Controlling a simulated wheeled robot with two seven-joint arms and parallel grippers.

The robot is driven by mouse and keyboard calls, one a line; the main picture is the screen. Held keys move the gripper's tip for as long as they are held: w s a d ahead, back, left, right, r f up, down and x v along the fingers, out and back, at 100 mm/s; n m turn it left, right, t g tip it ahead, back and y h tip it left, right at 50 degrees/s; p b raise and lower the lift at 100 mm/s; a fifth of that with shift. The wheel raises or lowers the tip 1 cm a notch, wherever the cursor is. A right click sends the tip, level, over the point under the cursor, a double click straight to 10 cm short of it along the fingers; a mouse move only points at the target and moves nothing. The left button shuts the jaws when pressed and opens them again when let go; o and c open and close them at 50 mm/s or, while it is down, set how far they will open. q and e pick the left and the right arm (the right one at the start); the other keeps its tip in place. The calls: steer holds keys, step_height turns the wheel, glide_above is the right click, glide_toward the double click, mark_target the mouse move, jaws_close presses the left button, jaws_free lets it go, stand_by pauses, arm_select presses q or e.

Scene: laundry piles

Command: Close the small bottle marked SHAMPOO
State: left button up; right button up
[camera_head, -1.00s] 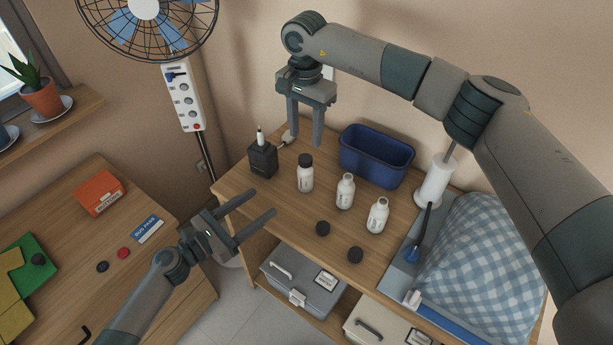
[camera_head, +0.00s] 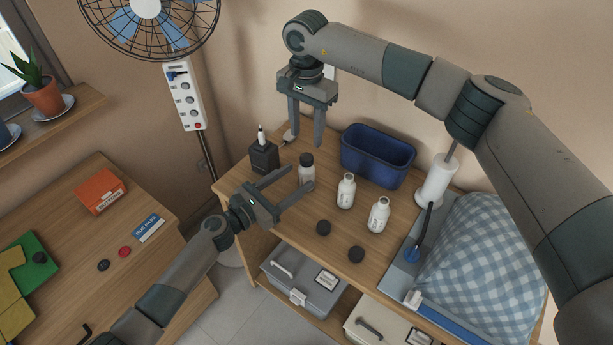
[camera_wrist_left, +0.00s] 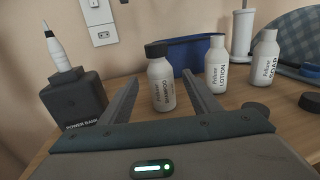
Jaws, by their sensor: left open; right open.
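A small white bottle with a dark cap on top (camera_head: 307,172) stands upright on the wooden table; its label, seemingly SHAMPOO, runs sideways in the left wrist view (camera_wrist_left: 162,88). My left gripper (camera_head: 301,178) is open, its fingers reaching to either side of this bottle without closing on it. Whether the cap is tightened cannot be told. Two uncapped white bottles stand to its right: one marked LOTION (camera_head: 346,190) and one marked SOAP (camera_head: 379,215). Two dark caps (camera_head: 323,228) (camera_head: 356,254) lie in front of them. My right gripper (camera_head: 305,142) is open and empty above the table's back.
A black power bank (camera_head: 264,157) with a white-tipped item stands left of the bottle. A blue bin (camera_head: 377,158) is behind the bottles. A white roll on a stand (camera_head: 437,182) and a checked cushion (camera_head: 485,245) are at the right. Boxes sit on the shelf below.

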mark_target(301, 175)
arm_select(q)
steer(key=shift+x, duration=2.6)
jaws_close()
arm_select(e)
steer(key=shift+n, duration=0.3)
steer(key=n, duration=0.3)
steer(key=shift+n, duration=0.4)
steer(key=n, duration=0.4)
steer(key=shift+n, duration=0.3)
steer(key=shift+f, duration=0.15)
